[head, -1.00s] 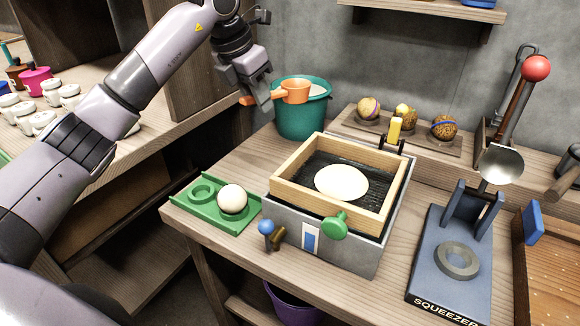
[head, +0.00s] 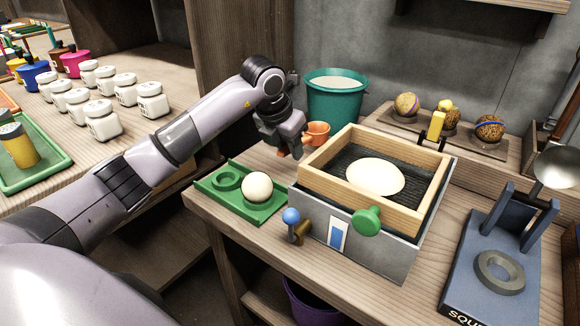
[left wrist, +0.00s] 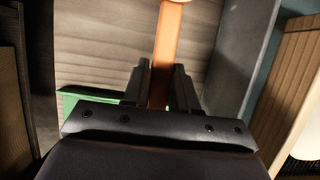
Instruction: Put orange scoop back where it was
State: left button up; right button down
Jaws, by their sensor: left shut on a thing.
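The orange scoop (head: 318,131) is held by my left gripper (head: 298,152), low over the wooden bench between the teal bucket and the wooden frame. In the left wrist view its orange handle (left wrist: 167,50) runs up from between the two fingers (left wrist: 160,88). The scoop's cup is mostly out of the top of that view. Whether the scoop touches the bench is unclear. My right gripper is not in view.
The teal bucket (head: 334,100) of pale stuff stands behind the scoop. A wooden frame (head: 330,178) on a grey box holds a pale disc (head: 375,176). A green tray (head: 215,187) with a white ball (head: 257,187) is in front. Bench around the scoop is bare.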

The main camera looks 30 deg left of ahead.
pick_arm(q)
jog(key=shift+f, duration=0.65)
notch_tip(320, 180, down, 3)
jog(key=shift+r+b, duration=0.15)
jog(key=shift+b, duration=0.25)
jog(key=shift+f, duration=0.45)
jog(key=o, duration=0.9)
jog(key=shift+o, duration=0.2)
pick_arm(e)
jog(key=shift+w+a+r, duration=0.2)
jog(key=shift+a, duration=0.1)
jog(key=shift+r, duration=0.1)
